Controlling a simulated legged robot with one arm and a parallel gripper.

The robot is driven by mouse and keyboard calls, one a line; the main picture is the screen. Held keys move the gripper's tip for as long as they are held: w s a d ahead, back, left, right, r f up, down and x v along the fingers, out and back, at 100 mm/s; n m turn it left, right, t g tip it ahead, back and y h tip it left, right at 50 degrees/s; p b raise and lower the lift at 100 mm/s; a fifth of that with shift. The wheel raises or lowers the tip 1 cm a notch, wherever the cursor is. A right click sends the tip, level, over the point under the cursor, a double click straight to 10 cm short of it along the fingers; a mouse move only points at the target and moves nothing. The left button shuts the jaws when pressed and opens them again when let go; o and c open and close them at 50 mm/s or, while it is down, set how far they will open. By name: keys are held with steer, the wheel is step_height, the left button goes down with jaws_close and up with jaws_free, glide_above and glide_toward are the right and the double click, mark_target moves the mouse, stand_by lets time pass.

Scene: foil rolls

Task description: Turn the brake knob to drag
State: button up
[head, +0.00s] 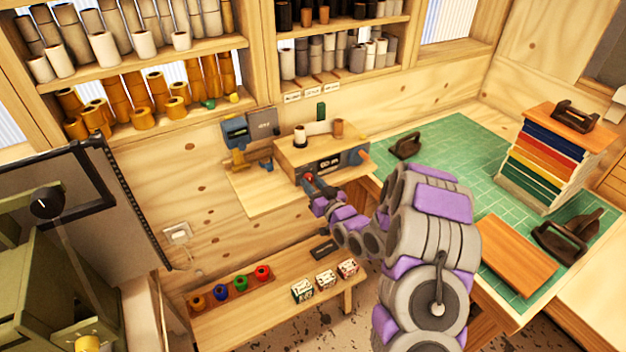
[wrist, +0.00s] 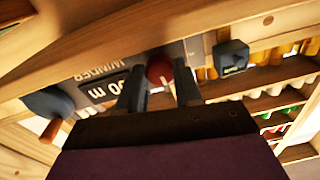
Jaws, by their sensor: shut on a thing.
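The winder (head: 322,158) is a wooden box with a grey front panel, standing on a wooden shelf against the wall. Its panel (wrist: 103,85) shows the word WINDER and a display ending in "0 m" in the wrist view. A red knob (wrist: 160,69) sits on the panel; it also shows in the head view (head: 309,177). My gripper (wrist: 159,88) is shut on the red knob, one finger on each side. The knob's setting marks are too small or hidden to read. My arm reaches in from the lower right in the head view.
A crank with a wooden handle (head: 364,154) sticks out at the winder's right end. A dark blue device (head: 236,131) stands to its left. A low bench (head: 225,318) below holds coloured rolls and small boxes. A green cutting mat (head: 455,150) lies right.

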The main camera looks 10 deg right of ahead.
steer(key=shift+w+d+r+m+p, duration=0.1)
steer(key=shift+r+m+p, duration=0.15)
steer(key=shift+m, duration=0.35)
steer(key=o, duration=0.7)
steer(key=shift+o, duration=0.3)
steer(key=shift+f, duration=0.15)
steer(key=p+v, duration=0.6)
steer(key=v, duration=1.1)
steer(key=shift+f, duration=0.2)
